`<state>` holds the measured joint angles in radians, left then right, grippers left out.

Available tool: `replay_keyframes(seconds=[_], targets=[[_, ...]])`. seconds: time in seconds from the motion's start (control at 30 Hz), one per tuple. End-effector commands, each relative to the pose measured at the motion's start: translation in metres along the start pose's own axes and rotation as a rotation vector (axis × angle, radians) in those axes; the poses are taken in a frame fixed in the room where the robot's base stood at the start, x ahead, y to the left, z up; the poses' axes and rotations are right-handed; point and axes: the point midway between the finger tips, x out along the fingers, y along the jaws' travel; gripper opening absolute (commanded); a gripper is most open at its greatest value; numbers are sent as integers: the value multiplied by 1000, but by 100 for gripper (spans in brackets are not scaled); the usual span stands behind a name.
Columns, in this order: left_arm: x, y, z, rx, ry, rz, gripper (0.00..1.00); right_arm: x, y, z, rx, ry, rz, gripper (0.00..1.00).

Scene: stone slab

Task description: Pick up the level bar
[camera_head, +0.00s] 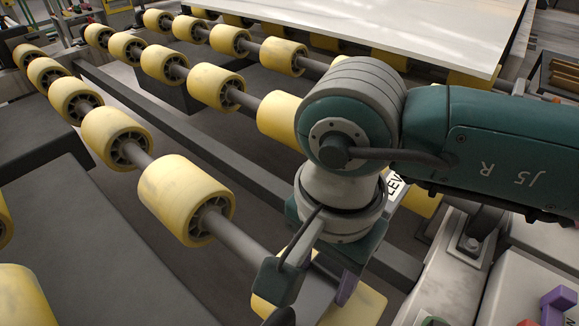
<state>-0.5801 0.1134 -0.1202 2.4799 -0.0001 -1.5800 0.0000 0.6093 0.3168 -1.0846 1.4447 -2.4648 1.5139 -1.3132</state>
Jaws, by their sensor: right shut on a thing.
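My right gripper (312,284) hangs from the teal wrist at the lower middle and is shut. My left gripper does not show.
Rows of yellow rollers (186,199) on grey shafts fill the left and middle. A large pale slab (420,28) lies on rollers at the back. Metal framing (448,262) and a purple handle (557,299) stand at the lower right, close to my right arm.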

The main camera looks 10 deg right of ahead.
Motion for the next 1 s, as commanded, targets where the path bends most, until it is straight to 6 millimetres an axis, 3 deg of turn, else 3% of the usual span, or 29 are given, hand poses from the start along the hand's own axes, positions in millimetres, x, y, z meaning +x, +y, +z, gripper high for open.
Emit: replay_keyframes(seconds=[0.2, 0.8, 1.0], targets=[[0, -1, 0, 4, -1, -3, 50, 0, 0, 0, 0, 0, 0, 0], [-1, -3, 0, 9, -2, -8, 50, -2, -1, 0, 0, 0, -2, 0], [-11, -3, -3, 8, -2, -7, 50, -14, -1, 0, -1, 1, -3, 0]])
